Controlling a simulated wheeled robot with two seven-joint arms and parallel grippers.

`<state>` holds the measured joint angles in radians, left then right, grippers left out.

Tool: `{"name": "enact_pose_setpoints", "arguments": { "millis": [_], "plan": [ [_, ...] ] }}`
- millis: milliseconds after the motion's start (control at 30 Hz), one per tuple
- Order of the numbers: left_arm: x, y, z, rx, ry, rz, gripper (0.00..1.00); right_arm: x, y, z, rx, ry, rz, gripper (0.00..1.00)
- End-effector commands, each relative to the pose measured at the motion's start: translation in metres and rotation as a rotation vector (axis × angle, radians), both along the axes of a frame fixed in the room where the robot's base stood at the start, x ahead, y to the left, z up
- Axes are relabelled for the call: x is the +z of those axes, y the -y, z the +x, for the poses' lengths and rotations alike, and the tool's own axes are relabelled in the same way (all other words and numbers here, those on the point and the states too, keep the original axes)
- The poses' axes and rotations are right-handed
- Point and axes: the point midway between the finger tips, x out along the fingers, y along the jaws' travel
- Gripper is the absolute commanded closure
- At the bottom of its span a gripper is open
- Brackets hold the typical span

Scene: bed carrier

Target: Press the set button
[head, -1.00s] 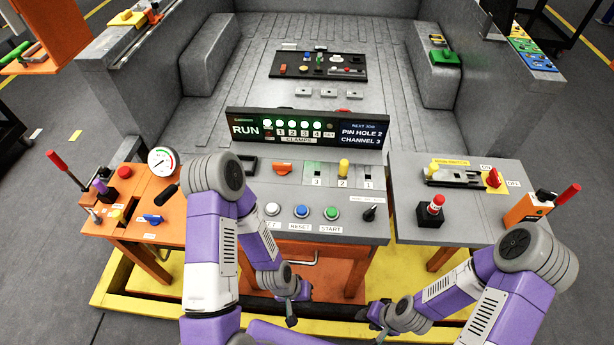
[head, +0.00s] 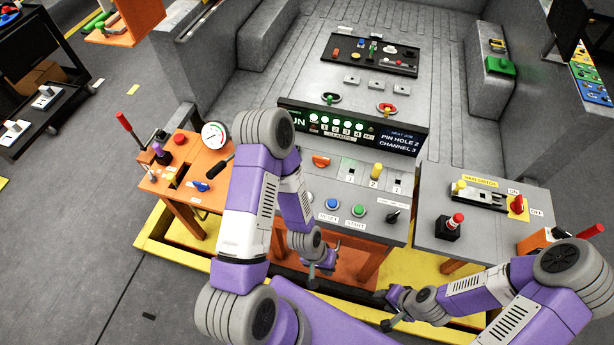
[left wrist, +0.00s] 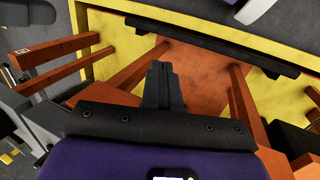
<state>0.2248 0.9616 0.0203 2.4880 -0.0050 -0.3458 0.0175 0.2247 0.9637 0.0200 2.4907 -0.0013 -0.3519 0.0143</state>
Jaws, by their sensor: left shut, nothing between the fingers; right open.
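The grey control desk (head: 375,228) carries a blue RESET button (head: 332,204) and a green START button (head: 358,210). My left gripper (head: 315,272) hangs low in front of the desk's front edge, below the button row. In the left wrist view its fingers (left wrist: 163,85) are shut together and empty, in front of the orange and yellow frame. My right gripper (head: 388,308) is open, low over the yellow base to the right, apart from the desk.
A status panel (head: 350,130) stands behind the buttons. A black toggle (head: 392,217) and a yellow-knobbed lever (head: 376,171) are on the desk. An orange table (head: 150,180) with a gauge stands left; a grey table (head: 490,240) with switches stands right.

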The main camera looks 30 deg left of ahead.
Motion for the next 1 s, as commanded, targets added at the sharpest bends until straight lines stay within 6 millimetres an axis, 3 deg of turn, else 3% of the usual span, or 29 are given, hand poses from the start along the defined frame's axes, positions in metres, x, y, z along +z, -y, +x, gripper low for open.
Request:
{"name": "enact_pose_setpoints", "arguments": {
  "millis": [33, 167, 267, 400, 500, 700, 800, 1000],
  "plan": [
    [0.031, 0.0, 0.002, 0.0, 0.001, -0.002, 1.0, 0.03, 0.0, 0.0, 0.0, 0.0, 0.0, 0.57],
    [0.076, -0.001, 0.016, -0.004, 0.006, -0.015, 1.0, 0.07, 0.0, 0.0, 0.0, 0.0, 0.0, 0.57],
    [0.122, -0.013, 0.056, -0.024, 0.016, -0.027, 1.0, 0.095, 0.0, 0.0, 0.0, 0.0, 0.0, 0.57],
    [0.156, -0.055, 0.107, -0.06, -0.001, 0.053, 1.0, 0.088, 0.0, 0.0, 0.0, -0.001, 0.0, 0.57],
    [0.184, -0.093, 0.131, -0.055, -0.015, 0.156, 1.0, 0.085, 0.0, -0.001, -0.001, -0.001, 0.0, 0.57],
    [0.229, -0.147, 0.155, -0.01, -0.034, 0.323, 1.0, 0.085, 0.0, 0.0, -0.001, -0.001, 0.0, 0.57],
    [0.238, -0.158, 0.157, 0.003, -0.039, 0.356, 1.0, 0.086, 0.0, 0.0, 0.0, -0.001, 0.0, 0.57],
    [0.239, -0.159, 0.157, 0.004, -0.041, 0.362, 1.0, 0.086, 0.0, 0.0, 0.0, 0.0, 0.0, 0.57]
  ]
}}
